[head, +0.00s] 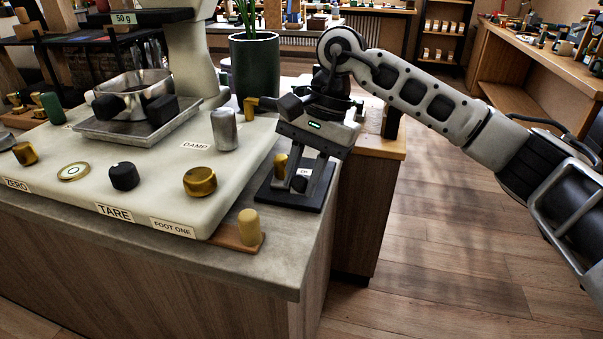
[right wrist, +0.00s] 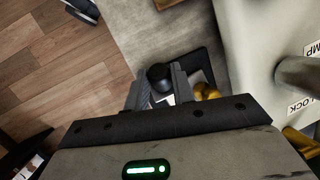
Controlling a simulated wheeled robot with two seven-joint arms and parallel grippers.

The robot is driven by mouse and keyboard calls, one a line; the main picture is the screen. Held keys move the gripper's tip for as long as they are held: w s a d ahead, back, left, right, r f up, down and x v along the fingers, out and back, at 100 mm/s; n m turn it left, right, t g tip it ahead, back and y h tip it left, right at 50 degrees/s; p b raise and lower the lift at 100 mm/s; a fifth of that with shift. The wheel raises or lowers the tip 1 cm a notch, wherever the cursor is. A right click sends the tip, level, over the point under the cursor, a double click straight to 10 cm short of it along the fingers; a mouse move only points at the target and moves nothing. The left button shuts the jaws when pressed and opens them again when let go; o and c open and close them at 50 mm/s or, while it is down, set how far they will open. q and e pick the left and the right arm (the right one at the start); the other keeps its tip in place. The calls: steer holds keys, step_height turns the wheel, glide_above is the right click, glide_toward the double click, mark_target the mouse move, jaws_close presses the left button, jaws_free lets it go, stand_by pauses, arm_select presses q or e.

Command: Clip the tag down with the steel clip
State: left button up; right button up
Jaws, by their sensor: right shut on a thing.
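My right gripper (head: 304,176) points down over a dark pad (head: 272,196) at the right end of the counter. In the right wrist view its two fingers (right wrist: 162,92) stand on either side of a round black knob (right wrist: 160,75) and are shut on the black-knobbed piece. I cannot tell whether this piece is the steel clip. A small white tag (head: 305,171) shows partly between the fingers; the rest is hidden. A brass post (head: 281,160) stands just left of the fingers and shows as a gold knob (right wrist: 206,92) in the wrist view. My left gripper is not in view.
A large cream balance base (head: 150,195) with knobs and a steel pan (head: 135,92) stands close on the left. A yellow peg (head: 249,226) sits on a wooden strip near the counter's front edge. A potted plant (head: 255,70) stands behind. Open floor lies right.

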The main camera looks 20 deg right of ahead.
steer(key=g+y, duration=0.1)
steer(key=w+d+g+y, duration=0.1)
steer(key=g, duration=0.1)
steer(key=w+g+y, duration=0.1)
steer(key=g, duration=0.1)
steer(key=shift+w+d+f+m+y, duration=0.1)
steer(key=shift+d+f+m+y, duration=0.1)
steer(key=shift+d+m+y, duration=0.15)
steer(key=shift+w+d+f+m+g+y+p, duration=0.1)
steer(key=shift+w+f+m+g+y+p, duration=0.05)
steer(key=shift+g+y, duration=0.3)
steer(key=shift+w+d+f+m+g+y+p, duration=0.15)
steer(key=shift+g+y, duration=0.15)
steer(key=shift+g, duration=0.25)
steer(key=shift+a, duration=0.1)
steer(key=o, duration=1)
steer(key=shift+f, duration=0.1)
